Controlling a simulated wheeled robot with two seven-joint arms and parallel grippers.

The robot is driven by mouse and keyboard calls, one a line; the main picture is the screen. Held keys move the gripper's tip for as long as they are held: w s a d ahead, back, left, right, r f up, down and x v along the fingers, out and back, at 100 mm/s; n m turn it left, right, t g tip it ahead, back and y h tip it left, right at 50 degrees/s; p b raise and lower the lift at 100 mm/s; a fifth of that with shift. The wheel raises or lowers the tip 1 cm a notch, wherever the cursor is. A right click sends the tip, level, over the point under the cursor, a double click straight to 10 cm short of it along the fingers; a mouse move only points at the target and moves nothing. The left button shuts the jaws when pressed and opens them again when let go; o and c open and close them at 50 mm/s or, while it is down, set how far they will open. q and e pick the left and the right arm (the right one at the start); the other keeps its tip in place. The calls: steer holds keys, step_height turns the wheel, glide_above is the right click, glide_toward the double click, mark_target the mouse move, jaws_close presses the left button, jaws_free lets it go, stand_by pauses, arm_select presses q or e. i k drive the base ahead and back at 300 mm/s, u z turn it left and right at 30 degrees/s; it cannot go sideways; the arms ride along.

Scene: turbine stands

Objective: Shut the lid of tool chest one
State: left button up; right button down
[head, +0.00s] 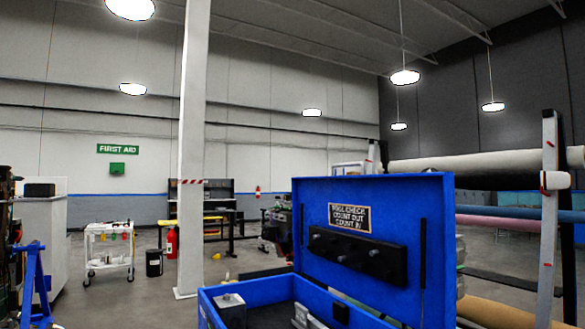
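A blue tool chest stands close in front of me at the bottom right of the head view. Its lid (384,203) is raised and stands almost upright. A label plate (350,218) and a black rack (357,257) are on the lid's inner face, and dark struts run along its sides. The chest's box (262,291) is open, with a small dark block (231,310) and grey metal parts (306,316) inside. The lower part of the box is cut off by the frame edge. I see no number on the chest. Neither of my grippers is in view.
A white pillar (193,150) rises behind the chest to the left. A white cart (109,250) and a black bin (154,262) stand farther left. A blue stand (34,284) is at the left edge. Long rolls (485,163) on a rack fill the right side.

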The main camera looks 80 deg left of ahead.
mark_target(386, 243)
steer(key=u, duration=0.65)
steer(key=i, duration=1.7)
steer(key=u, duration=2.45)
steer(key=i, duration=0.5)
